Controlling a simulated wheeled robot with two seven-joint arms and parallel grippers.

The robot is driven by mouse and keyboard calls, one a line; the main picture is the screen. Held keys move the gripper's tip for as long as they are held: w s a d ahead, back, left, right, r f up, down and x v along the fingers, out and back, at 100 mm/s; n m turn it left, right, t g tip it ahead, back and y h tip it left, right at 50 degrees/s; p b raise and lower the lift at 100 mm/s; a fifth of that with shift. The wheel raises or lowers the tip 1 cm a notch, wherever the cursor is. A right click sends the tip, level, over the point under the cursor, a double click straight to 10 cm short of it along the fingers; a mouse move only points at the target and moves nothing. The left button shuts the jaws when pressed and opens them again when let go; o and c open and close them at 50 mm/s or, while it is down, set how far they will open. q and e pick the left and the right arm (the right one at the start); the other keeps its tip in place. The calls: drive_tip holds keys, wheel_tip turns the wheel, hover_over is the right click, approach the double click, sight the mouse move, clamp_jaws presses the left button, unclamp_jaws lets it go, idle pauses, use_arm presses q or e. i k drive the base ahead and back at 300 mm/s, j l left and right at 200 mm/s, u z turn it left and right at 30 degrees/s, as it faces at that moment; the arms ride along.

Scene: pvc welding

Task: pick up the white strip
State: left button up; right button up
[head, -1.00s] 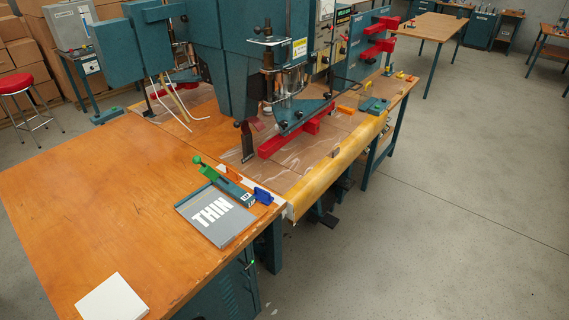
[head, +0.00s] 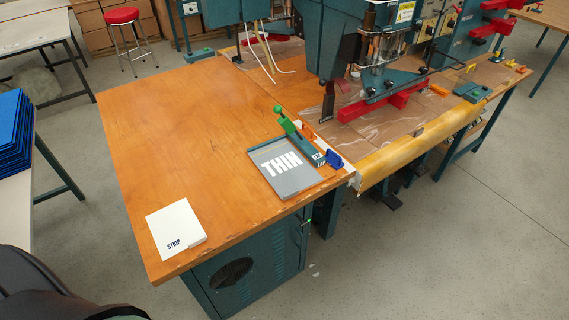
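A flat white square piece labelled "STRIP" (head: 174,226) lies on the near left part of the wooden table in the head view. A small pale raised piece (head: 196,241) sits at its lower right edge, too small to tell what it is. Neither of my grippers shows in the head view. A dark shape at the lower left corner looks like part of my own body.
A grey tray marked "THIN" (head: 303,183) lies on the wooden table (head: 190,120), beside a green-handled clamp (head: 287,122) and a blue block (head: 335,160). The teal welding machine (head: 335,50) stands behind. Blue stacked sheets (head: 14,130) are at left. The table's left half is mostly clear.

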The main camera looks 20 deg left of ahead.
sight(175, 229)
drive_tip(key=u, duration=1.55)
